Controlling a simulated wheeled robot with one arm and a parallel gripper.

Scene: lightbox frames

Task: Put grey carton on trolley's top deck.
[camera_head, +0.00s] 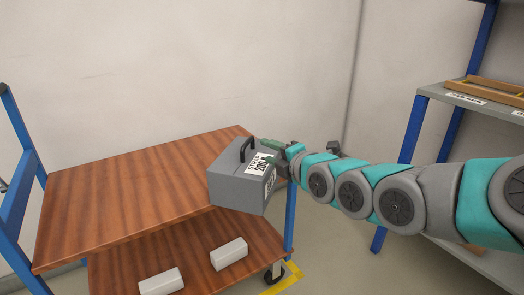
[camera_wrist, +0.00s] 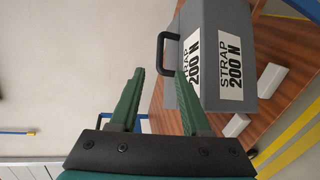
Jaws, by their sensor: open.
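The grey carton (camera_head: 232,185) has a black handle and a white label reading "STRAP 200 N". In the head view it covers the right front corner of the trolley's brown top deck (camera_head: 130,195) and partly overhangs its edge. I cannot tell whether its base fully rests on the deck. My gripper (camera_head: 270,152) is at the carton's upper right side, with green fingers. In the wrist view my gripper (camera_wrist: 159,76) is open, with the carton (camera_wrist: 228,18) beside the right finger. The handle shows near the fingertips, and I cannot tell whether anything touches.
Two white boxes (camera_head: 229,253) (camera_head: 161,282) lie on the trolley's lower deck. Blue trolley posts (camera_head: 14,215) stand at the left. A grey shelf rack (camera_head: 470,103) with a wooden tray (camera_head: 492,90) stands at the right. The left and middle of the top deck are clear.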

